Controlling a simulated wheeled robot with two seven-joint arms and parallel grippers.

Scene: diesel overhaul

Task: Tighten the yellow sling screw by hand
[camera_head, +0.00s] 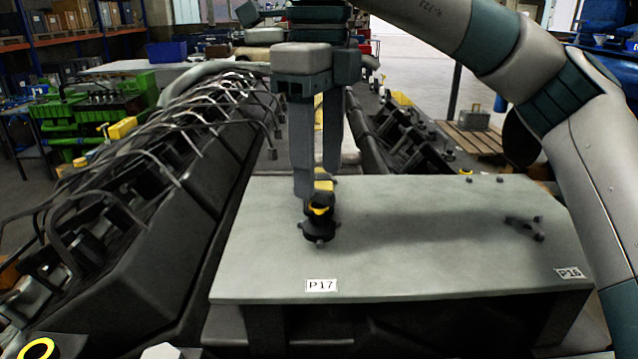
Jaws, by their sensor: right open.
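The yellow sling screw (320,209) stands upright on the grey plate, with a dark lobed base (320,236) under its yellow and black top. It is behind the label P17 (321,285). My right gripper (318,184) points down over it with its two grey fingers apart. The left finger reaches down beside the yellow top and the other finger is farther back. I cannot tell whether either finger touches the screw. My left gripper is not in view.
The grey plate (420,270) is mostly bare. A dark lobed part (526,228) lies at its right, near the label P16 (569,273). A dark engine bank with several curved pipes (175,135) runs along the left. A green engine (95,105) stands farther back.

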